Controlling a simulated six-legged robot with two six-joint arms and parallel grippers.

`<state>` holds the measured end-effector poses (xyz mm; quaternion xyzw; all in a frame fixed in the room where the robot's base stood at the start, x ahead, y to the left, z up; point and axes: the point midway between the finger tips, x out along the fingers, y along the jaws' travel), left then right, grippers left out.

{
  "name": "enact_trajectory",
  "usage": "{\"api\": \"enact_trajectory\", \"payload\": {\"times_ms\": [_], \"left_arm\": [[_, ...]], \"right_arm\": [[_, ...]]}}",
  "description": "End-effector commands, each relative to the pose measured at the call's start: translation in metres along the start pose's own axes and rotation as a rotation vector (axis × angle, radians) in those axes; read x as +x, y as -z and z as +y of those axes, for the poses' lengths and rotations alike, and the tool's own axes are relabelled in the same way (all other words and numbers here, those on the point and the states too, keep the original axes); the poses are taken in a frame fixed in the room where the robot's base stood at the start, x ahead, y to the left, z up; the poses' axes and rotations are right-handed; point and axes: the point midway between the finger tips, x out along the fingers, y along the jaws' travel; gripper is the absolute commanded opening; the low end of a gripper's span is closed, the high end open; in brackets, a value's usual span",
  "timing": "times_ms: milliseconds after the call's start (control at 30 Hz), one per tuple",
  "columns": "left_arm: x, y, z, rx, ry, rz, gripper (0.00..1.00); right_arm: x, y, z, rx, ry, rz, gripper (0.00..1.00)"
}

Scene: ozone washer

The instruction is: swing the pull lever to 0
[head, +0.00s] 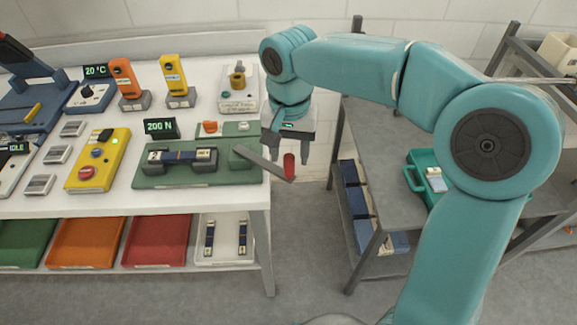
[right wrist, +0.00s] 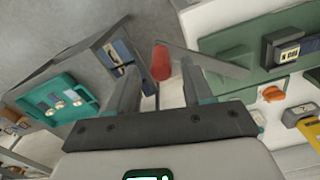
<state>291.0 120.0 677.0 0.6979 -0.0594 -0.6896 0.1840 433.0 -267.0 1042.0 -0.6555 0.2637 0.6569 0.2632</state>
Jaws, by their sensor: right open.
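The pull lever (head: 265,163) is a grey bar on the green test fixture (head: 190,178) at the table's right end. It slants right past the edge to an upright red knob (head: 289,168). My right gripper (head: 290,154) points down over the knob with its fingers apart. In the right wrist view the red knob (right wrist: 161,63) shows between and just beyond the open fingertips (right wrist: 157,75); I cannot tell whether they touch it. The fixture's display (head: 160,128) reads 200 N. A dark strap sample lies across the fixture's blocks. My left gripper is out of view.
A yellow control box (head: 98,160) and orange and yellow handheld meters stand left on the white table. Coloured trays (head: 155,241) sit on the shelf below. A grey side table (head: 385,150) with a teal case (head: 417,178) stands right. A floor gap separates the tables.

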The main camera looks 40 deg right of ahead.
Motion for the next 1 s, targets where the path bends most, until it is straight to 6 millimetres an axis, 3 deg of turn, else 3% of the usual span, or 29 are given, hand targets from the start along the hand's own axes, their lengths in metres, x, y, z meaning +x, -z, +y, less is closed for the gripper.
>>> {"api": "enact_trajectory", "payload": {"times_ms": [100, 233, 633, 800, 1000], "left_arm": [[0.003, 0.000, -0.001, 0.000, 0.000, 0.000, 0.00], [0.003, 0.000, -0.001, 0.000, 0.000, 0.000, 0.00], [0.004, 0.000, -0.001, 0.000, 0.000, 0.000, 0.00], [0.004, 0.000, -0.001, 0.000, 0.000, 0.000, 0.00], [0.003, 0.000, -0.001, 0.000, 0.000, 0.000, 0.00]], "right_arm": [[0.024, 0.001, 0.000, 0.001, -0.002, -0.002, 0.51], [0.040, 0.002, -0.001, 0.000, -0.003, -0.001, 0.51], [0.048, 0.003, -0.003, 0.000, 0.000, 0.001, 0.51], [0.048, 0.003, -0.003, 0.000, 0.000, 0.001, 0.00], [0.047, 0.004, -0.002, -0.004, 0.000, 0.001, 0.00]]}}
